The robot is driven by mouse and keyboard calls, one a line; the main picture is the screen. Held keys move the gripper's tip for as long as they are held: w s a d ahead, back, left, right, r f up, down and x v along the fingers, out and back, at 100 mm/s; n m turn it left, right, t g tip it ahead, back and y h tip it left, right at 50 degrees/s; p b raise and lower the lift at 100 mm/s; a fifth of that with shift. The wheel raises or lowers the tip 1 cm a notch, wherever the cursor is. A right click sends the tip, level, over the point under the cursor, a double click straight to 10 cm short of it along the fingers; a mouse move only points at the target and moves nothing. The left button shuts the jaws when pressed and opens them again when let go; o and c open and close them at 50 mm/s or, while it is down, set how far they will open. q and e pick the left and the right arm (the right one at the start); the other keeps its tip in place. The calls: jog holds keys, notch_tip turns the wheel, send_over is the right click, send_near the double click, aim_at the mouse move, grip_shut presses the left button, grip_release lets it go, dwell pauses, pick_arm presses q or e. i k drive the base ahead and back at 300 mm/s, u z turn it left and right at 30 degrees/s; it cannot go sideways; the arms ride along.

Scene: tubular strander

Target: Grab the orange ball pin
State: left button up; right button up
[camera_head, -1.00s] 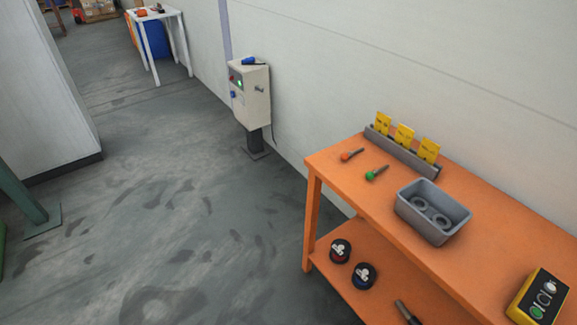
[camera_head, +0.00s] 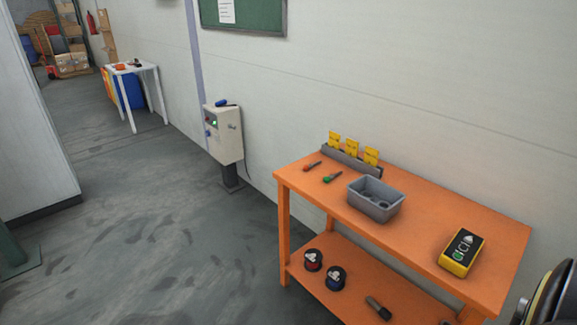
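The orange ball pin (camera_head: 312,166) lies on the top of the orange workbench (camera_head: 440,205), near its left end. It has an orange round head and a thin shank. A similar pin with a green head (camera_head: 332,178) lies just right of it and nearer the front edge. Neither of my grippers is in view.
A grey bin (camera_head: 375,199) holding rings, a grey rack with yellow cards (camera_head: 352,147) and a yellow-black button box (camera_head: 462,251) stand on the bench. Several items lie on its lower shelf. A control box on a post (camera_head: 224,135) stands left. Floor (camera_head: 150,230) before the bench is open.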

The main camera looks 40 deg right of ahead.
aim_at(305, 167)
jog(key=u, duration=0.25)
jog(key=i, duration=1.75)
jog(key=z, duration=0.75)
jog(key=i, duration=1.4)
jog(key=z, duration=1.25)
